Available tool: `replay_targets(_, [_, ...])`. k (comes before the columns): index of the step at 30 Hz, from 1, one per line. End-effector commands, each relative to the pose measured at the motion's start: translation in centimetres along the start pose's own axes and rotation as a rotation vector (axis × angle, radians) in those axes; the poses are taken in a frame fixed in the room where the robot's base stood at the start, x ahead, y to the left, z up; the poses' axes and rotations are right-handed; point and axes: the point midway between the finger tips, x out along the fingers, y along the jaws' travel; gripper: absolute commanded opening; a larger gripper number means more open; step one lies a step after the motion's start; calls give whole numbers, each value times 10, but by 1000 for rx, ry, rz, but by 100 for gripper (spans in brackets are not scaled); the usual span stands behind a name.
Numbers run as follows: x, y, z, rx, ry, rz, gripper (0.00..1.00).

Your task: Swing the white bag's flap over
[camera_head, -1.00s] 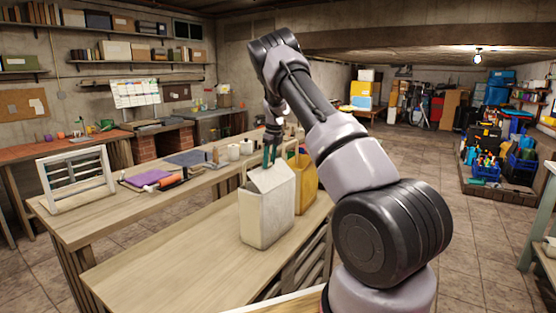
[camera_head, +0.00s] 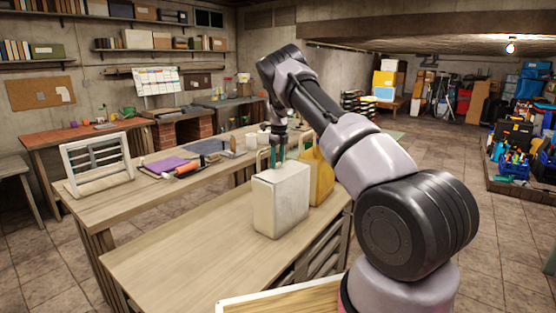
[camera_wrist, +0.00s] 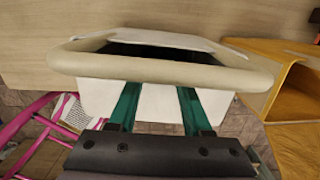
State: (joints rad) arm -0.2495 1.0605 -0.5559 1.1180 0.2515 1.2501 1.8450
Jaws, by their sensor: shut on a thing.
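The white bag (camera_head: 281,207) stands upright on the near wooden table. My gripper (camera_head: 279,157) points down at its top. In the wrist view the gripper's green fingers (camera_wrist: 158,112) stand apart with the white flap (camera_wrist: 158,100) between them, and the gripper is shut on it. A beige rounded handle (camera_wrist: 160,71) runs across in front of the fingertips. Behind it a dark strip of the bag's opening (camera_wrist: 150,51) shows, so the bag is not fully covered. The fingertips are hidden behind the handle.
A yellow bag (camera_head: 319,180) stands close on the right of the white bag. The near table (camera_head: 180,265) is bare to the left. On the long table behind lie a white frame (camera_head: 97,165), a purple item (camera_head: 165,165) and an orange roller (camera_head: 187,169).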

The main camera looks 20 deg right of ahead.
Motion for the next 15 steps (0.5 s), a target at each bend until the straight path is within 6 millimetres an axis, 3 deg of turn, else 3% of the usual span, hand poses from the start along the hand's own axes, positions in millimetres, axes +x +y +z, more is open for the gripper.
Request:
replay_targets(14, [3,2,2,-1,-2,4,0])
replay_targets(15, [3,2,2,-1,-2,4,64])
